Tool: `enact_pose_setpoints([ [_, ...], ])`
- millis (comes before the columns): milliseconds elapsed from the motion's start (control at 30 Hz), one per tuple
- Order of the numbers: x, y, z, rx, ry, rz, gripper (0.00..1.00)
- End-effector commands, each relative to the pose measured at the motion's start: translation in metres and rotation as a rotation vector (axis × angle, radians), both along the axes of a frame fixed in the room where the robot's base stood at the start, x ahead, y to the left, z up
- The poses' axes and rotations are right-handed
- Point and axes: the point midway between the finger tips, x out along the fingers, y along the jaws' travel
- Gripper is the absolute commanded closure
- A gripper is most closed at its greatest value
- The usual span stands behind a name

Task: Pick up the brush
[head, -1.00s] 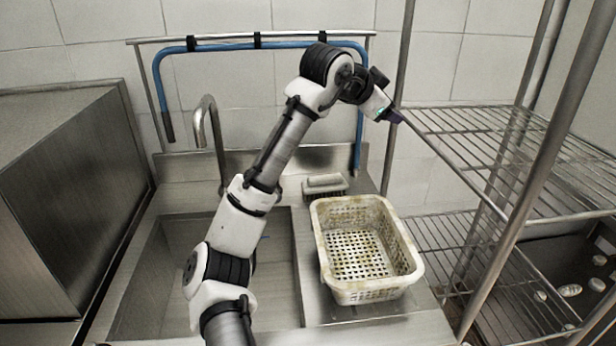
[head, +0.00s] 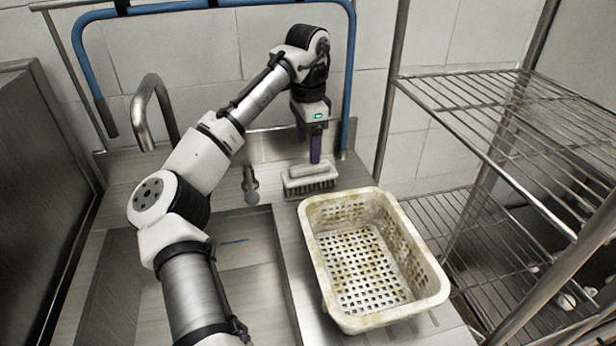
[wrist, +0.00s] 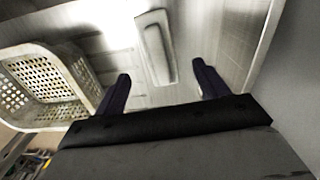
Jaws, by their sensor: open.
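The brush (head: 309,180) has a pale back with a raised handle and dark bristles facing down. It lies on the steel counter behind the basket. My gripper (head: 316,146) points down just above and behind the brush in the head view. In the wrist view, the brush (wrist: 156,48) shows beyond and between the two dark fingers of my open gripper (wrist: 160,86). The gripper is empty, and the brush appears apart from the fingers.
A white perforated basket (head: 320,262), empty and stained, stands in front of the brush; it also shows in the wrist view (wrist: 84,76). A sink (head: 245,262) and faucet (head: 151,112) are at left. A wire rack (head: 500,130) stands at right. A blue hose (head: 352,70) hangs behind the gripper.

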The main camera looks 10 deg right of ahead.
Motion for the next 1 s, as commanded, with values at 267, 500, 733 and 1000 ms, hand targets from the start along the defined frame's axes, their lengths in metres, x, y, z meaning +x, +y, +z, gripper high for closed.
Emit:
enact_pose_setpoints([
  [267,0.000,0.000,-0.033,-0.002,-0.002,0.000,0.27],
  [500,-0.003,-0.002,-0.059,0.001,-0.002,0.000,0.27],
  [733,-0.003,-0.004,-0.085,-0.002,-0.002,0.001,0.27],
  [1000,-0.003,-0.004,-0.086,-0.003,-0.003,0.000,0.32],
])
